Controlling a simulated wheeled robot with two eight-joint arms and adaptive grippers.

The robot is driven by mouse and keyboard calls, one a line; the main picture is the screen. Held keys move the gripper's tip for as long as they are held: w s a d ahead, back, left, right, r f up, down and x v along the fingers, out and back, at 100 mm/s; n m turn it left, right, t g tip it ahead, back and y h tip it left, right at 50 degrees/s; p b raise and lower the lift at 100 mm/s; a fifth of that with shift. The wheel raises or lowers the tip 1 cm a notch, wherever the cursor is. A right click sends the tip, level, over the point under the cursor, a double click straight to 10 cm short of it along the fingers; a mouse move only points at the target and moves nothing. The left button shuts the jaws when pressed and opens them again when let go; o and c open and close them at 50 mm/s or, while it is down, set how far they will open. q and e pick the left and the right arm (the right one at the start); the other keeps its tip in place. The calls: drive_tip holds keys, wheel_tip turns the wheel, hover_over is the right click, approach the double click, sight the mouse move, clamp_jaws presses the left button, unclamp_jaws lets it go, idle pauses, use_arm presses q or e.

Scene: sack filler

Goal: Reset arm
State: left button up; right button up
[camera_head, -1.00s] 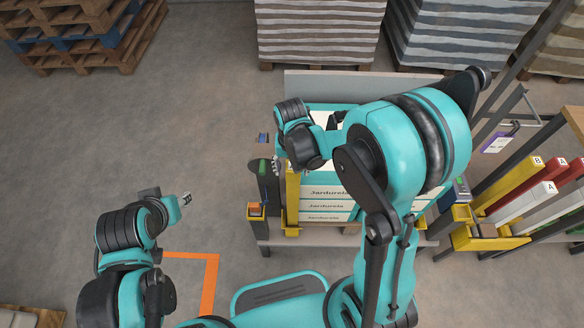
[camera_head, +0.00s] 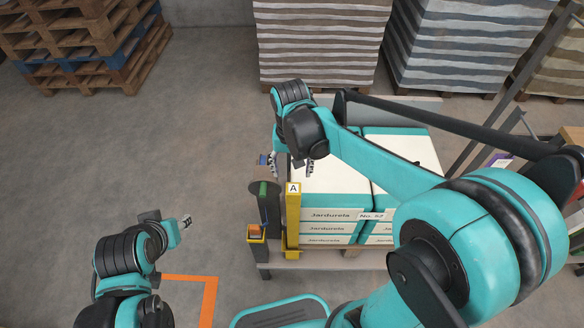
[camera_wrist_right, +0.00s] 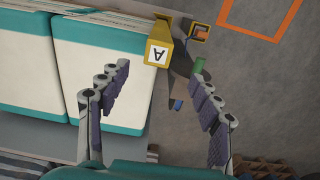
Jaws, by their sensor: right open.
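My right gripper (camera_head: 291,168) is open and empty. It hangs above the left edge of a stack of white and teal sacks (camera_head: 325,208), near a yellow post marked A (camera_head: 293,215). In the right wrist view, the right gripper (camera_wrist_right: 165,85) has its two purple-padded fingers spread wide. The sacks (camera_wrist_right: 105,70) lie on the left there, and the yellow post (camera_wrist_right: 158,48) shows beyond the gap between the fingers. My left gripper (camera_head: 186,221) is over open floor at lower left. Its fingers are too small to tell open from shut.
A dark post with a green top (camera_head: 264,195) and an orange box (camera_head: 255,231) stand beside the yellow post. Wrapped stacks (camera_head: 318,45) stand behind. Wooden pallets (camera_head: 80,45) are at upper left. The left floor is clear apart from an orange line (camera_head: 207,300).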

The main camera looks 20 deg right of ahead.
idle(0.5)
drive_tip(key=s+d+r+n+t, duration=0.3)
drive_tip(key=s+d+t, duration=0.2)
drive_tip(key=s, duration=0.5)
drive_tip(key=shift+r+t, duration=0.15)
drive_tip(key=shift+t, duration=0.95)
